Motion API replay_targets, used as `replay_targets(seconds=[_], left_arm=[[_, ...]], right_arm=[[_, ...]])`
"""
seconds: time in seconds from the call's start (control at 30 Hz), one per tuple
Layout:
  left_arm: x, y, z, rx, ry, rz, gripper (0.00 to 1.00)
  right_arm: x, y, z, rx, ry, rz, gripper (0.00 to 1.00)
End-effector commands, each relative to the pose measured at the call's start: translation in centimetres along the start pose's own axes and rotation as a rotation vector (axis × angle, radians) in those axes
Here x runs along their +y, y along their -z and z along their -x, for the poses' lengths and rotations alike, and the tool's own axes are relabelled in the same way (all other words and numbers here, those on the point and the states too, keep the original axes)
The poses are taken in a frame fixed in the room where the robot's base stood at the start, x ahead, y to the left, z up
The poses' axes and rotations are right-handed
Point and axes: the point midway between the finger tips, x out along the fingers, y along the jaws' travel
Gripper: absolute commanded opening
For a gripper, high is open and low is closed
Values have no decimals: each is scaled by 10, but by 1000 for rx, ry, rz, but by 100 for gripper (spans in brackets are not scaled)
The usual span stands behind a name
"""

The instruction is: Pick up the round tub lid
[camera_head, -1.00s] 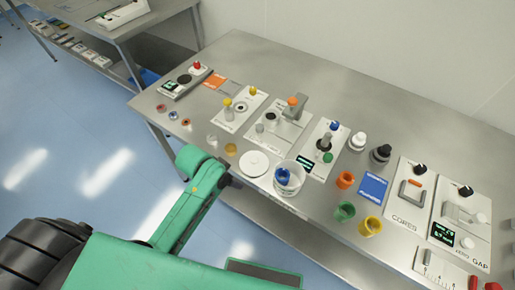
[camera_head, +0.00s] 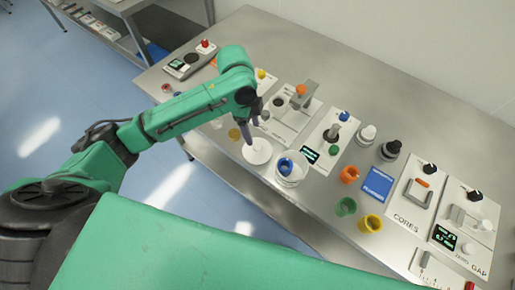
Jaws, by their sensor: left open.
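The round tub lid (camera_head: 258,153) is a flat white disc lying on the steel table near its front edge. My left gripper (camera_head: 251,132) points down over the back-left part of the lid, with its dark fingers apart and nothing seen between them. I cannot tell whether the fingertips touch the lid. A clear round tub (camera_head: 297,178) with a blue item (camera_head: 285,166) in it stands just right of the lid. My right gripper is not in view.
A small amber cup (camera_head: 234,134) stands left of the lid. Panels with knobs stand behind, and orange (camera_head: 349,174), green (camera_head: 345,207) and yellow (camera_head: 371,223) cups stand to the right. The back of the table (camera_head: 400,110) is clear.

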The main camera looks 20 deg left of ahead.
Motion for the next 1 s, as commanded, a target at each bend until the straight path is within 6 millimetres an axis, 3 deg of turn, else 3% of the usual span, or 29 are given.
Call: replay_targets(seconds=[0.1, 0.5, 0.73, 0.9, 0.93, 1.0], left_arm=[[0, 0, -26, 0, -3, 2, 70], [-4, -1, -89, 2, 2, 2, 70], [-4, -2, -93, 1, 4, 1, 70], [-4, -2, -93, 2, 4, 1, 5], [-4, -2, -93, 2, 4, 2, 0], [-4, -2, -93, 2, 4, 2, 0]], right_arm=[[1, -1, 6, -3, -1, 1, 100], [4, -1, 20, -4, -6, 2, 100], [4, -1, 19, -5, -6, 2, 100], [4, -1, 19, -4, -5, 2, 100], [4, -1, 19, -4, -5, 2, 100], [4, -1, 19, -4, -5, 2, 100]])
